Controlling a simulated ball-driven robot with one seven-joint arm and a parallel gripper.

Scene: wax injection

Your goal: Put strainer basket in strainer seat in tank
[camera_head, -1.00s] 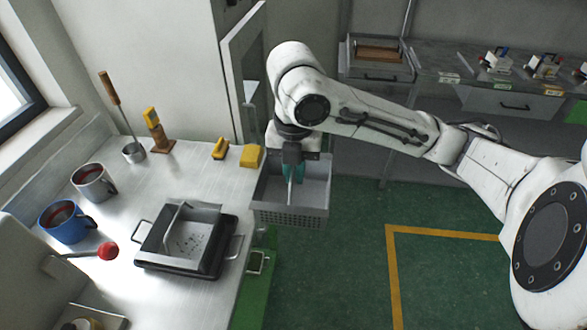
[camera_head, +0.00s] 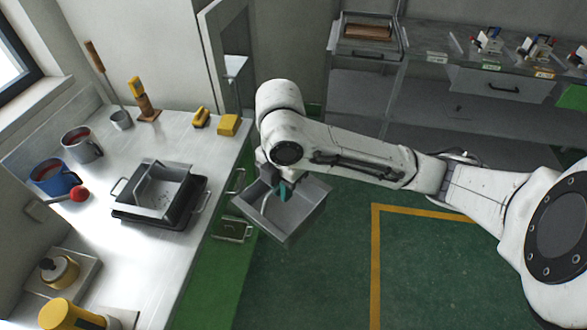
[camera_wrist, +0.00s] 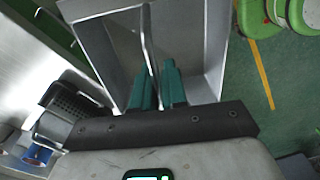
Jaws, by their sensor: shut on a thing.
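The strainer basket (camera_head: 306,215) is an open grey metal box with a thin hoop handle. My gripper (camera_head: 284,190) is shut on the handle and holds the basket in the air beside the bench, over the green floor; the basket looks turned and tilted. In the wrist view, the green fingers (camera_wrist: 157,75) close around the handle, with the basket (camera_wrist: 205,50) beyond them. On the bench, an open metal box (camera_head: 172,178) with a similar handle and dark specks inside sits at a black tray (camera_head: 150,221) with side handles. I cannot tell whether this is the tank; no strainer seat is clearly visible.
The metal bench (camera_head: 120,265) also bears a blue mug (camera_head: 52,178), a grey mug (camera_head: 82,144), a ladle cup (camera_head: 121,120) and yellow blocks (camera_head: 229,125) near the back. Its green front (camera_head: 215,260) is close to the basket. Floor to the right is open.

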